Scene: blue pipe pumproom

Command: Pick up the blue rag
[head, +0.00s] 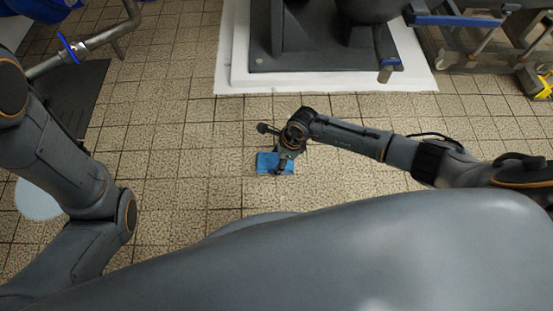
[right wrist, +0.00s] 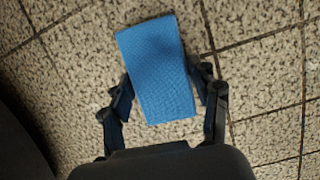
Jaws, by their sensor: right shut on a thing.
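The blue rag (head: 266,162) is a flat folded rectangle, seen in the head view over the tiled floor in front of me. In the right wrist view the blue rag (right wrist: 158,68) stands between the two fingers, one on each side. My right gripper (head: 280,168) points down and is shut on the rag; its fingers also show in the right wrist view (right wrist: 163,100). I cannot tell whether the rag is touching the floor or lifted. My left arm comes in at the left of the head view, but its gripper is not in view.
A white plinth (head: 225,75) with grey pump machinery (head: 320,50) stands at the top. A metal pipe with a blue valve handle (head: 68,46) is at the upper left, above a dark mat (head: 85,95). A metal frame (head: 490,50) stands upper right. The tiles around the rag are clear.

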